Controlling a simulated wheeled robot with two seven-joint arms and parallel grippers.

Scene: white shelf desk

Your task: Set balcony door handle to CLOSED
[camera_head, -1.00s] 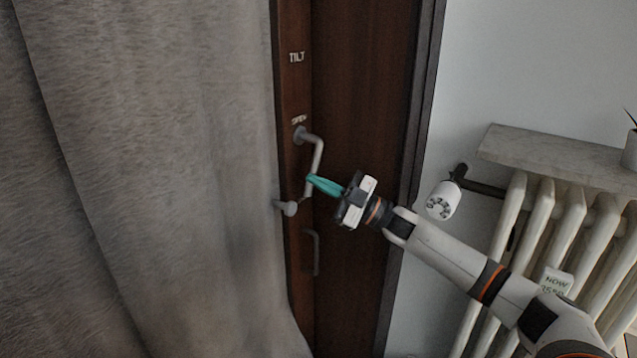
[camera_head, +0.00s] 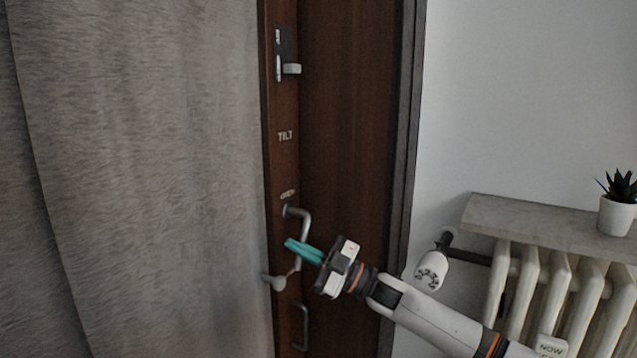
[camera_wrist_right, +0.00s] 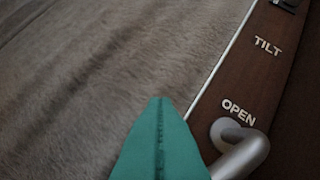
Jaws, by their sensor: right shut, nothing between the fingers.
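The grey balcony door handle (camera_head: 304,228) is on the brown door frame, its grip hanging down from a pivot just below the OPEN label (camera_head: 288,194). In the right wrist view the handle (camera_wrist_right: 240,152) shows at the lower right, under the OPEN label (camera_wrist_right: 238,113). My right gripper (camera_head: 290,243) has teal fingers that are shut and empty. They overlap the handle's grip in the head view; I cannot tell if they touch it. In the wrist view the fingers (camera_wrist_right: 160,125) are left of the handle. The TILT label (camera_head: 285,136) is higher up. My left gripper is out of view.
A grey knob (camera_head: 277,283) and a pull handle (camera_head: 304,328) are below the door handle. A latch (camera_head: 285,66) is above. A grey curtain (camera_head: 140,180) hangs at left.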

